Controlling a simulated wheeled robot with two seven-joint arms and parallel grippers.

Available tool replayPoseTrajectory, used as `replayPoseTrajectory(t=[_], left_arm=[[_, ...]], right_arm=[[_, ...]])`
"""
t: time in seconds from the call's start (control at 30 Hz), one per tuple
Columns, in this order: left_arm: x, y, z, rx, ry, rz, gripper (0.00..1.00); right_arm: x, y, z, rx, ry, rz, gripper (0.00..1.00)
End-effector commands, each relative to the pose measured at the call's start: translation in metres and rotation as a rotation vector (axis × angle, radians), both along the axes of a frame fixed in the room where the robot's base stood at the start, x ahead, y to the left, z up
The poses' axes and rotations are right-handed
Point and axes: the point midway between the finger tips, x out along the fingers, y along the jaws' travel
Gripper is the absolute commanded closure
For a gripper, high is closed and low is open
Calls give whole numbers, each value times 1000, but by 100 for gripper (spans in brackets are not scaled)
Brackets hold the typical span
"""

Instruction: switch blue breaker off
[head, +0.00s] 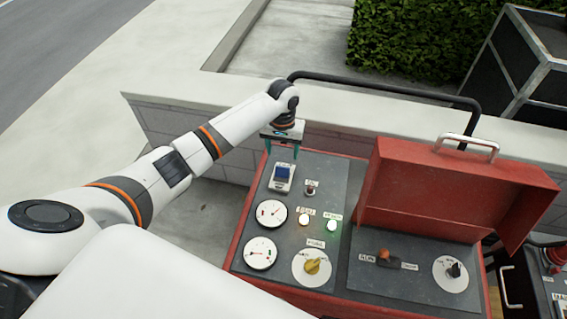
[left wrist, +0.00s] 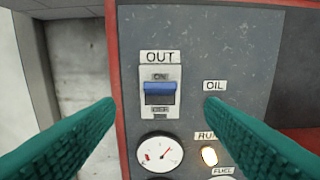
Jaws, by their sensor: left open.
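The blue breaker (head: 283,174) is a switch with a blue lever in a pale plate, at the upper left of the grey panel (head: 335,185). In the left wrist view, the blue lever (left wrist: 160,88) sits in the upper part of its slot, under a label reading OUT. My left gripper (head: 283,150) is above the panel's far left corner, just beyond the breaker in the head view. Its green fingers (left wrist: 160,102) are spread to either side of the breaker, open and empty. No contact with the lever shows. My right gripper is not in view.
A raised red lid (head: 440,195) stands at the right. A black rail (head: 390,88) and a low wall lie behind.

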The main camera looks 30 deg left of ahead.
Motion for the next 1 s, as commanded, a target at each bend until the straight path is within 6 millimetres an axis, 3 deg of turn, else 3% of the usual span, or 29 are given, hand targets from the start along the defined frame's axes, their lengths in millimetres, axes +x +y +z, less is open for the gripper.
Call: replayPoseTrajectory(t=[0.1, 0.33, 0.5, 0.8, 1.0], left_arm=[[-1, 0, -27, 1, 4, 1, 36], [0, 0, -64, 1, 1, 1, 36], [0, 0, -76, 2, 1, -1, 36], [0, 0, -78, 1, -1, -1, 36], [0, 0, -78, 1, -1, -1, 67]], right_arm=[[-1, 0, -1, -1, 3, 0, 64], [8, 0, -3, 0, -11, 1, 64], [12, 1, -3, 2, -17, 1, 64], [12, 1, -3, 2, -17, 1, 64], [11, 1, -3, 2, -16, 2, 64]])
